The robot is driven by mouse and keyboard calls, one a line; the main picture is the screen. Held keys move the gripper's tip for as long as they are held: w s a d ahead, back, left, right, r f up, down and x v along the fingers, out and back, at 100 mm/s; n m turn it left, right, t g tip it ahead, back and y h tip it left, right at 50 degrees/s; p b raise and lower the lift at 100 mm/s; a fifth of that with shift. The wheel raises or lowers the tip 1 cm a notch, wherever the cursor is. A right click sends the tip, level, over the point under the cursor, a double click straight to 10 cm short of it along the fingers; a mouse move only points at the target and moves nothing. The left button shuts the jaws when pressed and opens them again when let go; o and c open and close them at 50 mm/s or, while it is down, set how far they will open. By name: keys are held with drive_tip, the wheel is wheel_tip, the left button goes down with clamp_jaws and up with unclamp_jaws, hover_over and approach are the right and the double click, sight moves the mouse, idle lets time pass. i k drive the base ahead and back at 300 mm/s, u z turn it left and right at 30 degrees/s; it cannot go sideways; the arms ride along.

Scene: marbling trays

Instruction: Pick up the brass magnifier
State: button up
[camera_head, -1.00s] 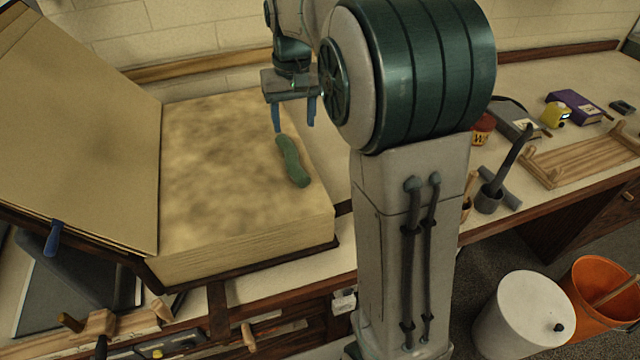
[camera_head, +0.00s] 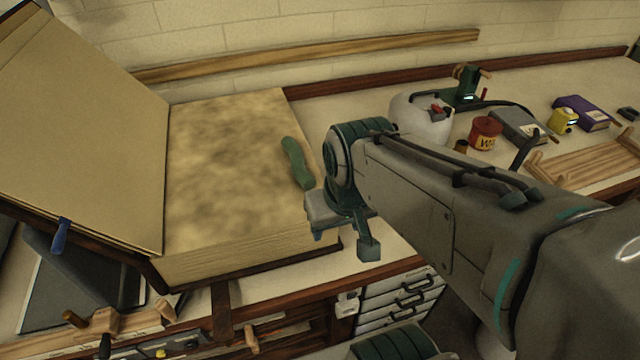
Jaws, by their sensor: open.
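I cannot make out a brass magnifier for certain. A small brownish object (camera_head: 461,147) left of the red tin may be brass, but it is too small to tell. My gripper (camera_head: 343,238) is open and appears empty, with its fingers pointing down near the front right corner of the large open book (camera_head: 215,150). It is in front of and to the right of a long green object (camera_head: 297,163) lying on the page, apart from it. My arm hides part of the bench to the right.
A white jug (camera_head: 421,118), a red tin (camera_head: 486,133), a grey box (camera_head: 518,126), a yellow tape measure (camera_head: 563,121) and a purple box (camera_head: 583,112) stand along the bench at right. A wooden rack (camera_head: 590,163) lies nearer. Bare bench top shows behind the book's right side.

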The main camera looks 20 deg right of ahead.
sight(461, 146)
drive_tip(key=z, duration=0.5)
drive_tip(key=k, duration=0.6)
drive_tip(key=z, duration=1.1)
drive_tip(key=i, duration=0.9)
drive_tip(key=u, duration=0.1)
